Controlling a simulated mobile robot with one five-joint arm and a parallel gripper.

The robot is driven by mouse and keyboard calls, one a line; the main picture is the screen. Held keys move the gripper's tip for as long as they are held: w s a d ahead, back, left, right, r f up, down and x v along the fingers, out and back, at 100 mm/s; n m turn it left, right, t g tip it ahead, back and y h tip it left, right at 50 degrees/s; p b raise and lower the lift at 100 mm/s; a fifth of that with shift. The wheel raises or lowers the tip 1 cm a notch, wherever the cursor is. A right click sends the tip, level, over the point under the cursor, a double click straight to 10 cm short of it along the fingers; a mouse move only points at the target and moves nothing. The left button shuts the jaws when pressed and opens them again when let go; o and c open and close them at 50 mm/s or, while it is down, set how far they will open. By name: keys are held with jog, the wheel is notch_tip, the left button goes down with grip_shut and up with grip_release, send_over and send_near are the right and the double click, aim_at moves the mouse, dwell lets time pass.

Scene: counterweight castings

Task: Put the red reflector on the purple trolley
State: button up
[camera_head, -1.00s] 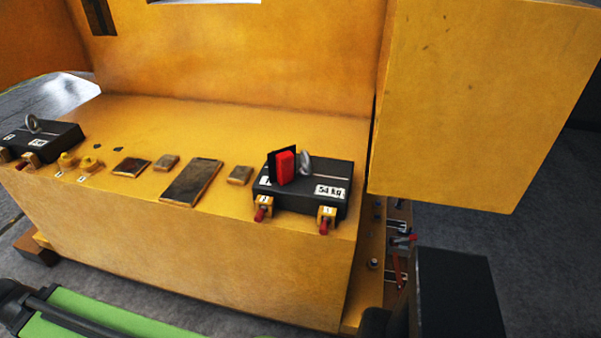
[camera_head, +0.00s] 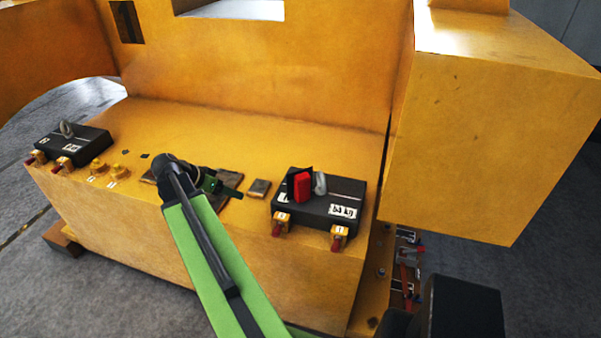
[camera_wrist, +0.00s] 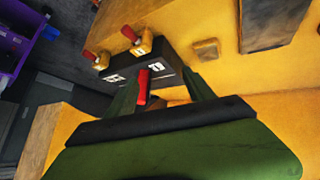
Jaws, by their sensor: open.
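The red reflector (camera_head: 303,187) stands with its black backing on top of a dark counterweight block (camera_head: 335,197) on the yellow ledge. In the wrist view the reflector (camera_wrist: 143,84) shows beyond my fingers, close to the left one in the picture. My gripper (camera_head: 236,193) is open and empty, left of the block and apart from it in the head view. Its two green fingers (camera_wrist: 160,78) point toward the block in the wrist view. A purple structure, apparently the trolley (camera_wrist: 15,58), is partly visible at the wrist view's left edge.
A metal ring (camera_head: 320,184) stands right beside the reflector. Orange clamps with red handles (camera_head: 279,222) sit along the block's front. A second dark block (camera_head: 82,148) lies at far left. A large yellow housing (camera_head: 490,140) juts out at the right. Flat plates lie on the ledge.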

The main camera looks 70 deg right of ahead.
jog(key=s+d+r+m+g+p, duration=0.1)
jog(key=s+d+r+m+g, duration=0.1)
jog(key=s+d+r+m, duration=0.6)
jog(key=n+b, duration=0.2)
jog(key=b, duration=0.5)
send_near(300, 176)
jog(key=shift+h, duration=0.4)
jog(key=x, duration=0.5)
jog(key=shift+a+f, duration=0.2)
jog(key=shift+f, duration=0.2)
jog(key=shift+s+d, duration=0.2)
jog(key=shift+d, duration=0.05)
jog(key=b+x, duration=0.3)
jog(key=x, duration=0.2)
jog(key=shift+a+f, duration=0.1)
jog(key=shift+f, duration=0.15)
jog(key=shift+s, duration=0.2)
jog(key=shift+r, duration=0.15)
jog(key=shift+c, duration=0.3)
grip_shut()
